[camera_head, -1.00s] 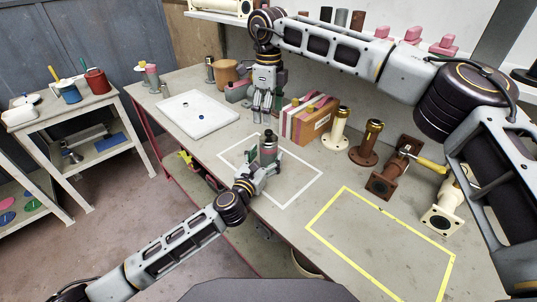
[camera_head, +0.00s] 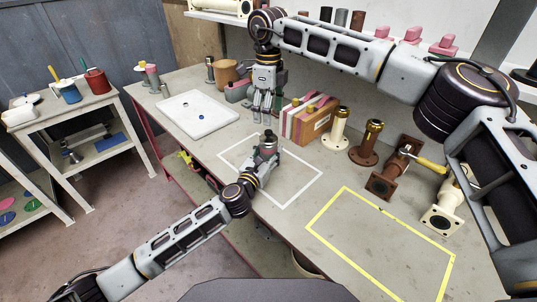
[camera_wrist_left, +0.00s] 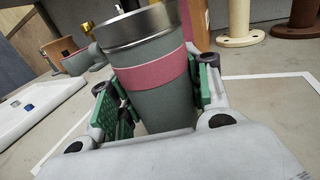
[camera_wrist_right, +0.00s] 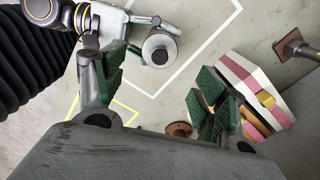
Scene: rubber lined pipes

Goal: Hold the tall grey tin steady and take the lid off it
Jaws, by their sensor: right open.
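The tall grey tin (camera_head: 272,147) stands inside the white outline on the bench. The left wrist view shows its pink band (camera_wrist_left: 155,75) and shiny metal rim (camera_wrist_left: 135,27). The lid (camera_wrist_right: 158,47), round with a dark knob, is on the tin. My left gripper (camera_head: 269,153) is at the tin from the front, with green pads on both sides of it (camera_wrist_left: 152,92); whether both pads press on it is unclear. My right gripper (camera_head: 262,119) points down above the bench, behind the tin; its green pads (camera_wrist_right: 160,90) are apart and empty.
Cream (camera_head: 336,128) and brown (camera_head: 367,143) flanged pipes stand further right. A white tray (camera_head: 199,114) lies left. The yellow-outlined area (camera_head: 380,250) is clear.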

